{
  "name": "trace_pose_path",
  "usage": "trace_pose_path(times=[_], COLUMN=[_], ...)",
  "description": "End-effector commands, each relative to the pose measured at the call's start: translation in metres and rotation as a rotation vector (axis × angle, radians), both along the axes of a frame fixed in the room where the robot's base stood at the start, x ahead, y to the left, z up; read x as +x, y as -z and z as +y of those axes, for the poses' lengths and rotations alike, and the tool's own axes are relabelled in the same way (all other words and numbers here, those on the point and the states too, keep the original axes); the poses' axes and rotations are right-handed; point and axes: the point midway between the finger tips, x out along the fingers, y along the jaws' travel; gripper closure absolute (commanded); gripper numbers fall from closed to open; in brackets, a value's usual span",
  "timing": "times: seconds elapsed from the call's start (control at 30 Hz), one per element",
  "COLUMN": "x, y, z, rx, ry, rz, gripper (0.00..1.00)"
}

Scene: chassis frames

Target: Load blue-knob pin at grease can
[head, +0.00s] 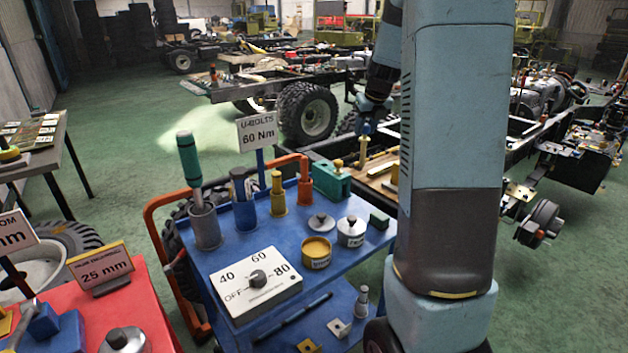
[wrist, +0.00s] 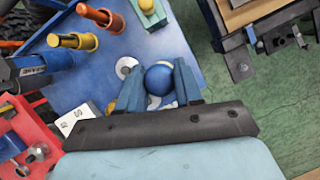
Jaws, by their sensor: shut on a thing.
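My gripper (wrist: 160,85) is shut on the blue-knob pin (wrist: 158,79); its round blue knob sits between the fingers in the wrist view. In the head view my gripper (head: 366,124) is raised beyond the cart's far right part, with a brass shaft (head: 362,152) hanging below it. The grease can appears to be the yellow can (head: 316,251) on the blue cart (head: 225,262), though its label is too small to read. A silver can (head: 351,231) stands right of it. The pin's lower end is hidden in the wrist view.
The cart also holds a dial box (head: 256,285), a green block (head: 331,180), an orange holder (head: 305,190), a yellow holder (head: 277,200) and a grey cup (head: 205,228) with a green-handled tool. A truck chassis (head: 540,140) stands behind. A red table (head: 110,310) is at left.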

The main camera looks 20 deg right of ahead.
Motion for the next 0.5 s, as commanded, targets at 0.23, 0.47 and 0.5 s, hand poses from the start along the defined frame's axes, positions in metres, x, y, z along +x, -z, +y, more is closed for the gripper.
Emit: trace_pose_path(times=[0.23, 0.47, 0.5], x=[-0.008, -0.041, -0.049], y=[0.013, 0.050, 0.056], z=[0.021, 0.101, 0.115], rx=[0.020, 0.086, 0.098], ry=[-0.056, -0.274, -0.316], rz=[0.035, 0.153, 0.173], gripper=[0.96, 0.96, 0.96])
